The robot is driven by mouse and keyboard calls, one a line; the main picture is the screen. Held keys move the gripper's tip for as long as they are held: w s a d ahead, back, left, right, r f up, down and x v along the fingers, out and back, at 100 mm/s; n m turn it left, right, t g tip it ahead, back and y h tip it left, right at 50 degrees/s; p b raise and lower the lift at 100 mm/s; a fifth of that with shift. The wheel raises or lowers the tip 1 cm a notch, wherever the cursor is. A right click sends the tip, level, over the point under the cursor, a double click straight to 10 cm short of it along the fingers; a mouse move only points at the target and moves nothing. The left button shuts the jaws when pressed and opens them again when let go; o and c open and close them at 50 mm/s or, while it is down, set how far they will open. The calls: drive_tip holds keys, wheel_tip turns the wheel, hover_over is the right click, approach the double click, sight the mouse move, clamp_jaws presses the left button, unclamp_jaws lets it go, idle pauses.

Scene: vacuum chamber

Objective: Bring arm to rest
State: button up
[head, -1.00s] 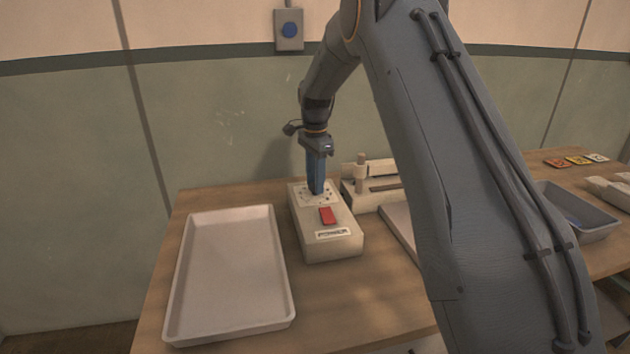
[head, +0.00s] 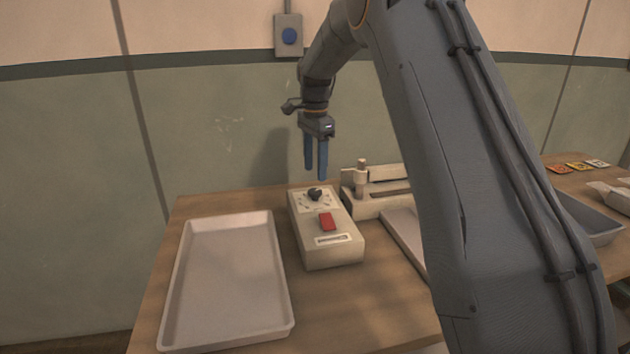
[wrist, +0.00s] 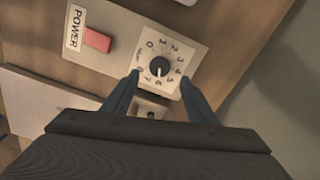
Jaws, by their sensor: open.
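My gripper (head: 316,172) hangs open and empty above the beige power box in the head view, its blue fingers pointing down and apart. The power box (head: 336,252) stands on the wooden table with a black knob (head: 315,194) at its far end and a red switch (head: 327,222) nearer the front. In the wrist view the fingers (wrist: 163,95) are spread, with the black knob (wrist: 160,67) and its numbered dial beyond them. The red switch (wrist: 97,40) lies beside the POWER label. The fingers do not touch the knob.
An empty pale tray (head: 283,335) lies left of the box. A beige device with a short post (head: 361,172) stands right of the box. A grey bin (head: 592,222) and several small coloured cards (head: 578,166) are at the right.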

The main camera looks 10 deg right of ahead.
drive_tip(key=shift+r, duration=0.7)
